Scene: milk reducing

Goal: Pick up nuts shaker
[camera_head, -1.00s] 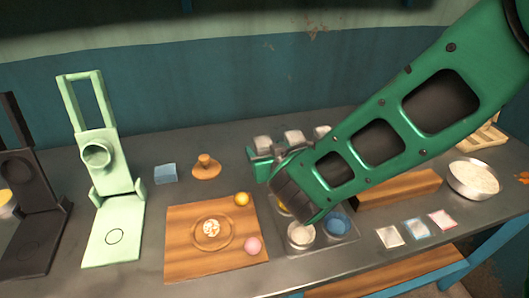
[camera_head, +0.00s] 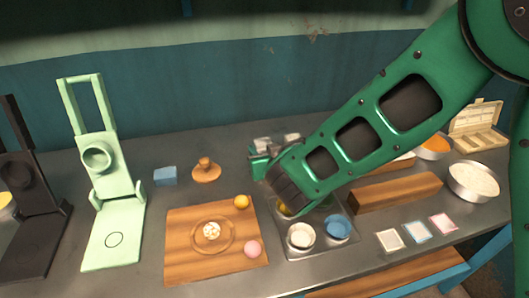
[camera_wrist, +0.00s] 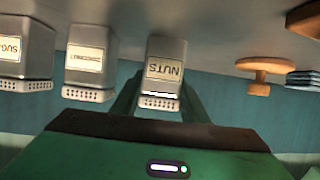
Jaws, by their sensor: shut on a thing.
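The nuts shaker (camera_wrist: 164,66) is a grey, angular container with a "NUTS" label and a perforated end. It shows upside down in the wrist view, between the fingers of my gripper (camera_wrist: 160,102), which is shut on it. In the head view my gripper (camera_head: 259,163) is at the row of shakers behind the metal tray. My arm hides part of that row, and I cannot tell there whether the nuts shaker is off the table.
A sugar shaker (camera_wrist: 25,52) and another labelled shaker (camera_wrist: 90,60) stand beside the nuts shaker. A wooden board (camera_head: 185,245), a metal tray (camera_head: 320,248) with small cups and a green press (camera_head: 112,190) are nearby. A wooden stamp (camera_head: 206,170) stands left of my gripper.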

